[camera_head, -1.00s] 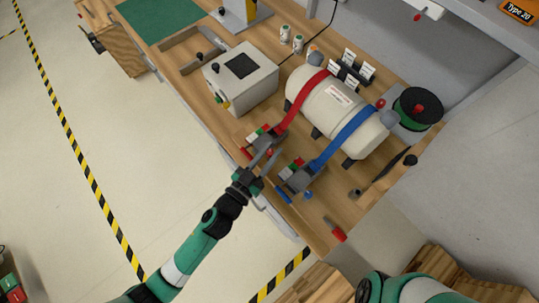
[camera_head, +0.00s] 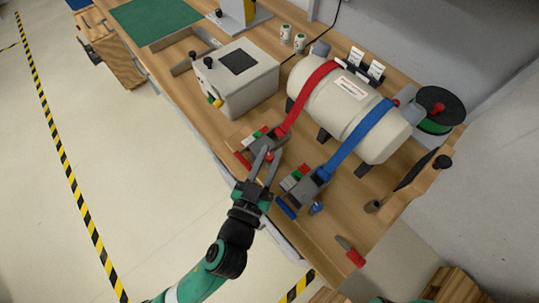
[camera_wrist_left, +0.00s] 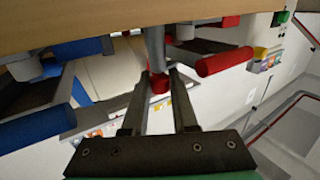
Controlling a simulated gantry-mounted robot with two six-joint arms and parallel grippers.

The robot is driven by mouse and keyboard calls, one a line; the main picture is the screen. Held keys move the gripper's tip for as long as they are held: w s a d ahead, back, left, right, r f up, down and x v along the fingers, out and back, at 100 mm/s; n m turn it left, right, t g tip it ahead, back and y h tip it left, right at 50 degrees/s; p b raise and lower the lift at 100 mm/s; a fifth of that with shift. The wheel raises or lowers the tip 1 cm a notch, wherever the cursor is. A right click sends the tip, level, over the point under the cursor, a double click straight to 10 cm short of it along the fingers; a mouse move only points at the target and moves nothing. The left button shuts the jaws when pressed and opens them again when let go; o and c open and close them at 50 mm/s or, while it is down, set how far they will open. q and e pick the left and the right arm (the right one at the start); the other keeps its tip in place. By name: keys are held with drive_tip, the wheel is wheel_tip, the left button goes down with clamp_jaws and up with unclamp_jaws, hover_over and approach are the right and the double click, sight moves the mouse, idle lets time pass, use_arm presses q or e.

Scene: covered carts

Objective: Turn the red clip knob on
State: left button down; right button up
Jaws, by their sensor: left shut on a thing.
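The red clip (camera_head: 262,138) is a grey clip at the bench's front edge, at the end of the red strap. Its small red knob (camera_head: 269,157) sits between the fingertips of my left gripper (camera_head: 267,158). In the left wrist view the red knob (camera_wrist_left: 159,84) shows between the two finger ends, at the tip of a grey stem. My left gripper is shut on it. The clip's red handle (camera_head: 243,161) sticks out to the left of the fingers. My right gripper is out of view.
The blue clip (camera_head: 305,183), with a blue handle (camera_head: 285,207) and blue knob (camera_head: 317,208), is close on the right. The strapped white tank (camera_head: 345,95) lies behind. A grey box (camera_head: 240,78) stands left. A red-handled tool (camera_head: 352,255) lies near the bench corner.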

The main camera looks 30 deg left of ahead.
use_arm(q)
drive_tip(key=c, duration=0.7)
unclamp_jaws()
drive_tip(key=shift+r, duration=0.1)
drive_tip(key=s+p, duration=0.1)
drive_tip(key=s, duration=0.2)
drive_tip(key=s+d+p, duration=0.1)
drive_tip(key=s+p, duration=0.1)
drive_tip(key=s, duration=0.2)
drive_tip(key=s+p, duration=0.1)
drive_tip(key=s, duration=0.3)
drive_tip(key=shift+s+d, duration=0.2)
drive_tip(key=shift+s, duration=0.05)
